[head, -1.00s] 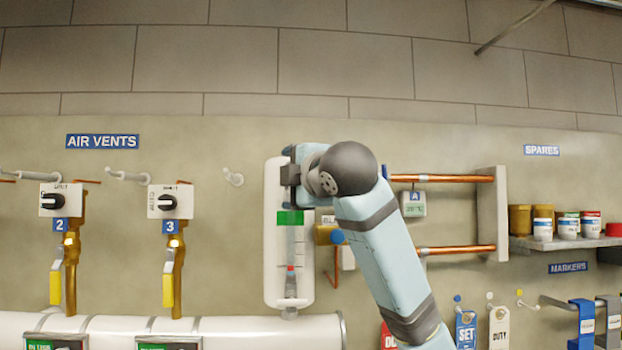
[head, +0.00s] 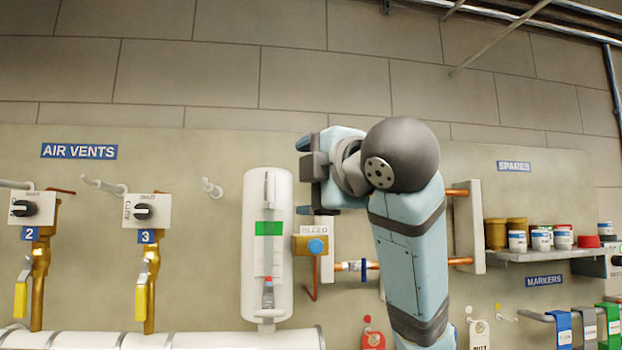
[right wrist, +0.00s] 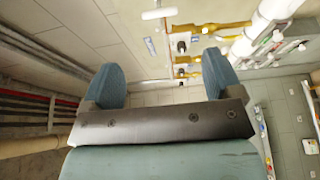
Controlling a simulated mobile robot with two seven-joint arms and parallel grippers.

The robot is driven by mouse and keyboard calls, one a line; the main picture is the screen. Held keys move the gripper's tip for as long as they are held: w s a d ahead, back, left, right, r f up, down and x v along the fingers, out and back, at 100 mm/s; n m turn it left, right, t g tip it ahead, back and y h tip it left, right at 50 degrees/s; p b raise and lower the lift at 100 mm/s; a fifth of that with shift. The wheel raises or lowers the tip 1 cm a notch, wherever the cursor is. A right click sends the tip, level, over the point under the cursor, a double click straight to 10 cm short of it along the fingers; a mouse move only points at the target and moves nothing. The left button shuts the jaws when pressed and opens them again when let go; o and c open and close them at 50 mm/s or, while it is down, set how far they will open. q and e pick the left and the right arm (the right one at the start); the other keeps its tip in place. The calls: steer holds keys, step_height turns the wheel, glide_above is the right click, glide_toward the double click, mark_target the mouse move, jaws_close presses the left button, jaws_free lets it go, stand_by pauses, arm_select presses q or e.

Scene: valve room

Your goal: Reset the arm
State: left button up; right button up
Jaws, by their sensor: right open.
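My right gripper (head: 303,176) is raised in front of the wall in the head view, pointing left. Its jaws are open and empty, to the right of the top of a white upright cylinder (head: 282,200) with a green band. In the right wrist view, its two blue fingers (right wrist: 162,78) stand wide apart with nothing between them. My right arm (head: 410,250) hides part of the wall and pipework behind it. My left gripper is not in view.
A bleed unit with a blue button (head: 316,246) sits just below the gripper. Air vent valves (head: 145,212) are at left. A spares shelf (head: 545,255) with several tins is at right, with hanging tags below. The wall above is bare.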

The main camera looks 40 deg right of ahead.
stand_by(0.3)
steer(key=w+a+f+m+g+y, duration=0.1)
steer(key=w+a+f+g, duration=0.15)
steer(key=f, duration=0.85)
steer(key=w+a+f+m+g+y, duration=0.15)
steer(key=w+f, duration=0.25)
steer(key=f, duration=0.8)
steer(key=w+a+f+m+g, duration=0.2)
steer(key=w+f, duration=0.1)
steer(key=f, duration=0.8)
steer(key=s+f+m+g, duration=0.2)
steer(key=s+f, duration=0.2)
steer(key=f, duration=0.9)
steer(key=s+a+f+m+g, duration=0.2)
steer(key=s+f+m+g, duration=0.5)
steer(key=s+f, duration=1.75)
steer(key=w+a+f+t+y, duration=0.1)
steer(key=w+a+f+t, duration=0.2)
steer(key=f, duration=0.3)
steer(key=w+a+f+t+y, duration=0.2)
steer(key=w+a+f+t, duration=0.1)
steer(key=f+t, duration=0.2)
step_height(320, 180, down, 2)
steer(key=shift+f, duration=0.25)
